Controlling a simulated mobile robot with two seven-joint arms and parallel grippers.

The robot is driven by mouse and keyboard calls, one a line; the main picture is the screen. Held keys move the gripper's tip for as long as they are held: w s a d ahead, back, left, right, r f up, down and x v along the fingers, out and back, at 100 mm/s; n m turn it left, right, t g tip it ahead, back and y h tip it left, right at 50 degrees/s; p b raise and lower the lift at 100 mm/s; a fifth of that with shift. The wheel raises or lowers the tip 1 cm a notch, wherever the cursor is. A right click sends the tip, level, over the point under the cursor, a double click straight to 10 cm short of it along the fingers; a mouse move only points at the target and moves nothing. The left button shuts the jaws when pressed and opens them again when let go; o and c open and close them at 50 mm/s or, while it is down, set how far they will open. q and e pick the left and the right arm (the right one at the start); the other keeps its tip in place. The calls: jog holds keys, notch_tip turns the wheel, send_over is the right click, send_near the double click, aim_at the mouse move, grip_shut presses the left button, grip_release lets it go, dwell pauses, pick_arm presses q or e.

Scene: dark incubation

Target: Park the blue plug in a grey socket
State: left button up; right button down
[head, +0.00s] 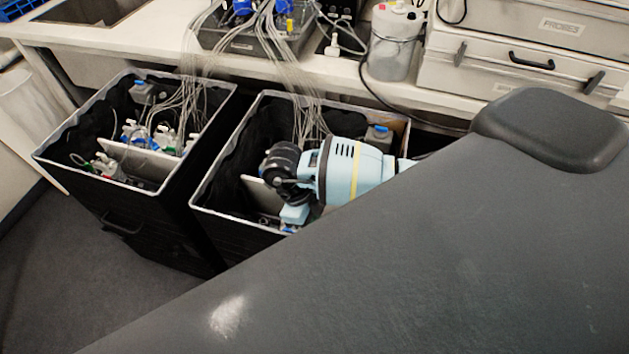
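A light-blue and black arm comes in from the right and reaches into the right black bin. I take it as my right arm; its gripper end (294,213) points down near the front wall, and its fingers cannot be made out. My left gripper is not in view. A grey block with a small blue part on top (379,132) sits in the back right of that bin. I cannot tell which blue part is the plug, or identify an empty grey socket.
The left black bin (160,215) holds tubed bottles and a white divider. Thin tubes run from both bins to the bench (150,42). A clear jug (392,58) and pale cases (535,70) stand there. A large dark grey surface (430,260) hides the lower right.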

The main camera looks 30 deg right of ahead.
jog(key=shift+s, duration=0.1)
dwell(0.4)
dwell(0.3)
jog(key=shift+f, duration=0.35)
jog(key=shift+f, duration=0.25)
dwell(0.4)
jog(key=shift+f, duration=0.4)
jog(key=c, duration=1.4)
grip_release()
jog(key=shift+s+a, duration=0.1)
jog(key=shift+a, duration=0.05)
